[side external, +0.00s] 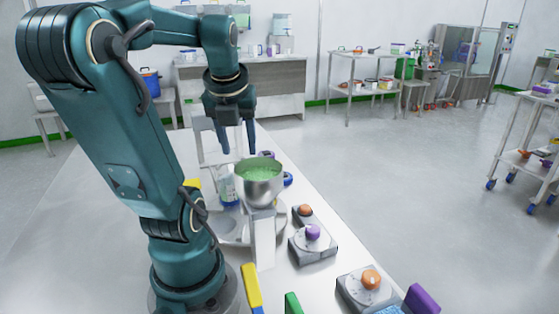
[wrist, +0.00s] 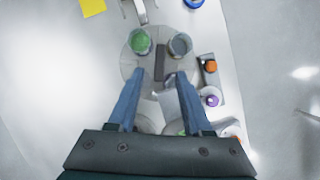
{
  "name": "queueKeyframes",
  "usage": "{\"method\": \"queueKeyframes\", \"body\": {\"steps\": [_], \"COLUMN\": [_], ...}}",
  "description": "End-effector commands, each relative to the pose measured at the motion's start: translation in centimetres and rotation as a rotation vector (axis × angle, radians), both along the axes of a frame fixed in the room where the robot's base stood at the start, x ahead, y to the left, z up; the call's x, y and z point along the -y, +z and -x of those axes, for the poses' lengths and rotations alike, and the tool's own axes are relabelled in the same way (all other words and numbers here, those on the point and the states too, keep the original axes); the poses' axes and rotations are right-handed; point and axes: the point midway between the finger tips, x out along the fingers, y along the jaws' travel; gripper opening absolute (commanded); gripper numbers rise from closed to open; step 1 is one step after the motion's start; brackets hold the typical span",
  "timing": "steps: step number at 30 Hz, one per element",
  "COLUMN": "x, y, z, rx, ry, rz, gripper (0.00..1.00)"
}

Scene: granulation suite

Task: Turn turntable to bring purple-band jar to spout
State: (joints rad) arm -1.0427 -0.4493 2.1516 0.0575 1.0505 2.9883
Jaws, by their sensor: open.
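My gripper (side external: 238,150) is open and empty above the grey turntable (side external: 231,234), behind the steel hopper (side external: 262,190) of green granules. In the wrist view my gripper (wrist: 160,73) points down at the turntable (wrist: 131,66), its fingertips on either side of a dark upright bar (wrist: 160,62) in the picture. A jar with green contents (wrist: 140,42) and a grey-looking jar (wrist: 180,44) stand on the turntable's far part. A clear jar with blue (side external: 228,190) shows left of the hopper.
Control boxes with an orange knob (side external: 305,210), a purple knob (side external: 313,232) and another orange knob (side external: 371,279) line the table's right edge. Yellow (side external: 251,288), green (side external: 293,304) and purple (side external: 422,299) blocks stand in front.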

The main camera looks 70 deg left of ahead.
Motion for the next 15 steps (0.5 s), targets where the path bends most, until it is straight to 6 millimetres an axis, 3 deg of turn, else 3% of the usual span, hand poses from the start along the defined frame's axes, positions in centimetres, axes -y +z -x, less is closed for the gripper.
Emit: {"method": "queueKeyframes", "body": {"steps": [7, 11, 15], "x": [0.04, 0.05, 0.52], "y": [0.11, 0.1, -0.03], "z": [0.0, 0.01, 0.27], "rx": [0.0, 0.011, 0.062], "ry": [0.0, 0.029, 0.201], "rz": [-0.001, 0.005, 0.055], "gripper": [0.5, 0.0, 0.0]}}
